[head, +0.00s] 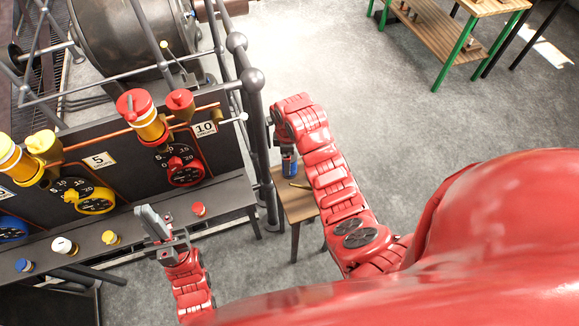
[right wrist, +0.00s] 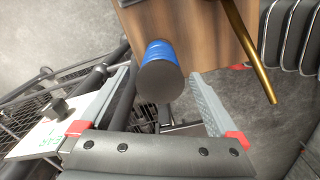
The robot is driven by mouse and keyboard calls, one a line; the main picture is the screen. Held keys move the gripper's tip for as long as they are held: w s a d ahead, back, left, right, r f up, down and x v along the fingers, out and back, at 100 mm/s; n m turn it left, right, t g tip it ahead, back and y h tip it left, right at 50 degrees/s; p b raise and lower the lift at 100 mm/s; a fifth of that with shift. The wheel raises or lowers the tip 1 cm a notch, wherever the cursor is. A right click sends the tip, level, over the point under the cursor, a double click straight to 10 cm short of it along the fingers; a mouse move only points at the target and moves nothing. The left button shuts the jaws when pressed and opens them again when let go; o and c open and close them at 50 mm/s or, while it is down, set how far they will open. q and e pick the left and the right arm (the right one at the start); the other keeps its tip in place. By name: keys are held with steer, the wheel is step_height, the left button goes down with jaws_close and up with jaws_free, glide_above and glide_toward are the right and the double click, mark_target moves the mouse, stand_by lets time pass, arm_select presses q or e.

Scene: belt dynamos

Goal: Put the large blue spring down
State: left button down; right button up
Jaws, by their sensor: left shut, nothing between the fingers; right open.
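The large blue spring appears as a blue cylinder with a dark end cap (right wrist: 160,68), on the small wooden table (right wrist: 195,35) in the right wrist view. It also shows in the head view (head: 289,163), partly covered by my right arm. My right gripper (right wrist: 158,80) is open, with one finger on each side of the spring's near end and visible gaps between. In the head view that gripper is mostly hidden by its arm.
A brass rod (right wrist: 250,50) lies beside the spring on the table and sticks out past its edge. The dial panel (head: 130,165) and grey railing posts (head: 258,130) stand to the left. A green-legged workbench (head: 430,35) is at the back right. Open floor lies between.

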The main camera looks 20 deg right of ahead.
steer(key=shift+s+f+p, duration=0.1)
steer(key=shift+f+p, duration=0.1)
steer(key=shift+p, duration=0.2)
steer(key=f+p, duration=0.1)
steer(key=f, duration=0.2)
steer(key=shift+d+f+p, duration=0.1)
steer(key=shift+d+p, duration=0.1)
steer(key=shift+p, duration=0.15)
steer(key=shift+f, duration=0.75)
jaws_close()
